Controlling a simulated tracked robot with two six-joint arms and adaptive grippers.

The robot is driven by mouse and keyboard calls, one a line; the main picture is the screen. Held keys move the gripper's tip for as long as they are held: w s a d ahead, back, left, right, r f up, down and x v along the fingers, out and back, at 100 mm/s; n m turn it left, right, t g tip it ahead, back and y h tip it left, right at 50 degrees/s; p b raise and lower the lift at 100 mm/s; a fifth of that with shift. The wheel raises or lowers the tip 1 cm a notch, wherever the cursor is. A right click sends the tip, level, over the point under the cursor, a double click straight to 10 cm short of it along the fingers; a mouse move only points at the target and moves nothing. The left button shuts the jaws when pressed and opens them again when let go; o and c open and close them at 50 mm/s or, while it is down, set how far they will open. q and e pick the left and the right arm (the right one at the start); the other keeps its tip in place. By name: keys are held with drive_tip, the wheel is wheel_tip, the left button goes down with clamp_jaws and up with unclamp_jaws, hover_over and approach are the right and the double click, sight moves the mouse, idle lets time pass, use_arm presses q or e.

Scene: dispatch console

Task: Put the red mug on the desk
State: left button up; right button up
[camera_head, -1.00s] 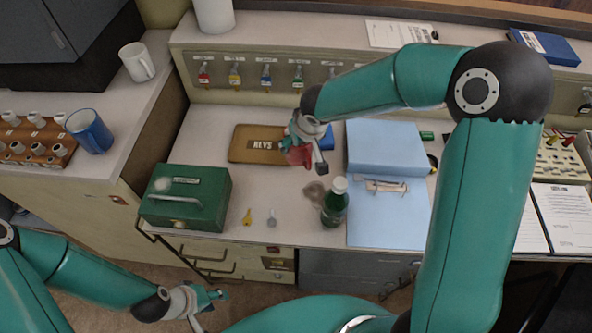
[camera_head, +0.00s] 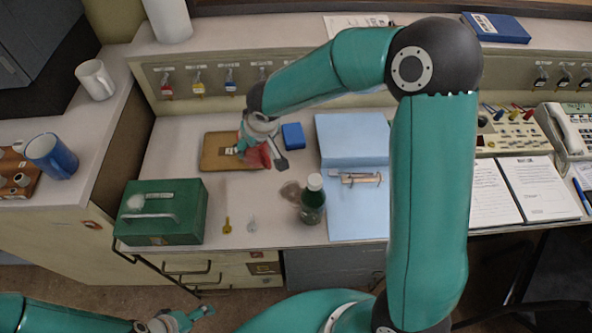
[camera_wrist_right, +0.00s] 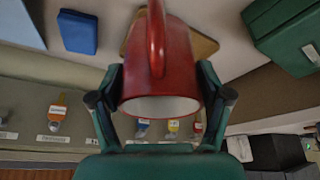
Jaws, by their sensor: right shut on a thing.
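The red mug (camera_head: 257,156) is held in my right gripper (camera_head: 264,146) over the desk (camera_head: 265,205), at the right edge of the brown KEYS board (camera_head: 213,160). In the right wrist view the red mug (camera_wrist_right: 165,55) sits between the two fingers of the right gripper (camera_wrist_right: 160,95), its handle towards the camera and its pale inside showing. The gap between mug and desk cannot be judged. My left gripper (camera_head: 182,322) is low at the bottom edge, in front of the drawers and partly cut off; its jaw opening is unclear.
A small blue box (camera_head: 293,136) is right of the mug. The desk between cash box and bottle is mostly clear.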

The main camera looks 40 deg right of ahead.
drive_tip(key=s+d+r+n+y+b, duration=0.1)
drive_tip(key=s+d+r+n+b, duration=0.25)
drive_tip(key=d+r, duration=0.65)
drive_tip(key=shift+m, duration=0.45)
drive_tip(key=shift+d+f, duration=0.15)
drive_tip(key=shift+f, duration=4.9)
drive_tip(key=shift+d+f, duration=0.1)
drive_tip(key=shift+f, duration=4.9)
drive_tip(key=shift+f, duration=0.15)
drive_tip(key=o, duration=1.4)
